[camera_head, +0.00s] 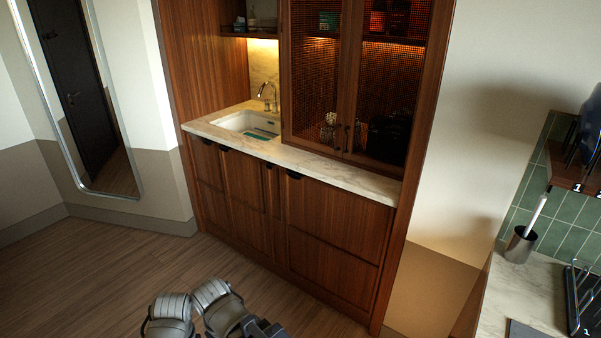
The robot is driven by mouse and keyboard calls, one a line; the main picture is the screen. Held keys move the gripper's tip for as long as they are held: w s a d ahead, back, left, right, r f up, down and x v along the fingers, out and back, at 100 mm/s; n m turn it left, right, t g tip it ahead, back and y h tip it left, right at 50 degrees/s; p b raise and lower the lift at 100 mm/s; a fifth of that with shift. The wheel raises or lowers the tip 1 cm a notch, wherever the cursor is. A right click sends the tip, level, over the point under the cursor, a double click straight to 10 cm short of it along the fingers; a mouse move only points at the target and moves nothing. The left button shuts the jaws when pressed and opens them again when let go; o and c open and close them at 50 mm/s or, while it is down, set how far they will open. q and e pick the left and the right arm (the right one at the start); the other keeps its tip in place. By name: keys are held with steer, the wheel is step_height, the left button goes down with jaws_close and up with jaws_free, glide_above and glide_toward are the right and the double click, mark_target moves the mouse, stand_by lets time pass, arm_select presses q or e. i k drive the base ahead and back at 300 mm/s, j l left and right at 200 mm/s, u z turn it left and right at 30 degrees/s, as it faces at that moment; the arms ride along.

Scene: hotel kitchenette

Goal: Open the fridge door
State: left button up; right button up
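No bare fridge door shows. The wooden cabinet under the marble counter has several closed panel fronts, and I cannot tell from their look which one is a fridge door. The wide right front (335,225) is shut, with a dark pull (294,175) at its upper left corner. A narrower closed front (246,200) stands left of it, with a dark pull near its top. Grey rounded links of my own arm show at the bottom edge, well in front of the cabinet and apart from it. Neither gripper's fingers can be made out.
A sink (248,124) with a tap (267,96) is set in the counter (330,168). Closed mesh-front doors (315,80) stand above. A mirror (85,95) is at left. Another counter (518,290) juts in at right. The wooden floor (110,265) before the cabinet is clear.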

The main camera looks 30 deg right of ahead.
mark_target(337, 239)
steer(key=i+l+z, duration=0.1)
steer(key=i+z, duration=0.75)
steer(key=i+j+z, duration=0.1)
steer(key=i+z, duration=0.15)
steer(key=z, duration=0.2)
steer(key=i+z, duration=0.1)
steer(key=i, duration=0.25)
